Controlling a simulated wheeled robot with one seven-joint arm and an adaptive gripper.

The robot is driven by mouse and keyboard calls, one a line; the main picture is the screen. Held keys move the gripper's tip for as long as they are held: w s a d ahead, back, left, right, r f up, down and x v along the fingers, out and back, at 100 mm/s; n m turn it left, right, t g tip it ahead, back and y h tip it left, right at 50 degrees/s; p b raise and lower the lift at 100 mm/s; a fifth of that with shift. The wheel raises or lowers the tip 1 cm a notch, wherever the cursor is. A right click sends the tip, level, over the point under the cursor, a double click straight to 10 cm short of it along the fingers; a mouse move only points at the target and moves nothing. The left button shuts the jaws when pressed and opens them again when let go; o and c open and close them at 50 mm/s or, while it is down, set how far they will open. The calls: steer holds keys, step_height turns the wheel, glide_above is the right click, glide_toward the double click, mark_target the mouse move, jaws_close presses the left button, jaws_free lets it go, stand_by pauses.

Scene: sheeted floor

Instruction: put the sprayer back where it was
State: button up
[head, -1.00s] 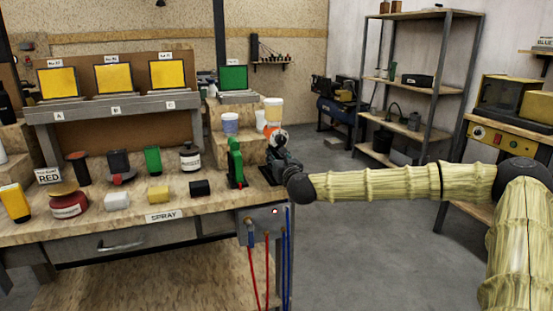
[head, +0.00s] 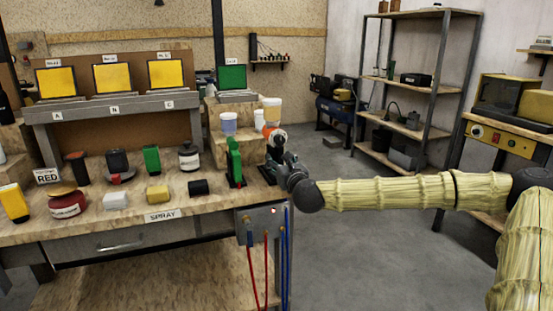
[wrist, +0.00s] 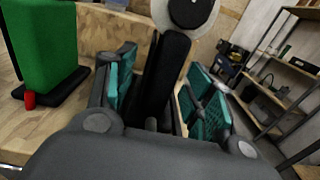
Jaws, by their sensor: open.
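The sprayer (head: 277,138), with a round pale and dark end and an orange part, stands upright at the right end of the workbench in the head view. In the wrist view its black handle (wrist: 168,75) rises between my teal finger pads, with a grey-white disc at its top. My gripper (head: 282,165) is open around the handle, with gaps visible beside it. It reaches in from the right. The handle's lower end is hidden by my gripper.
A green block-like tool (head: 235,162) on a black base stands close left of my gripper; it also shows in the wrist view (wrist: 45,45). Cups (head: 229,123) stand on a wooden step behind. Several bottles and blocks cover the bench's left. Floor (head: 370,250) to the right is clear.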

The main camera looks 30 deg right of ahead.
steer(key=v, duration=0.7)
steer(key=shift+s, duration=0.25)
steer(key=shift+a, duration=0.1)
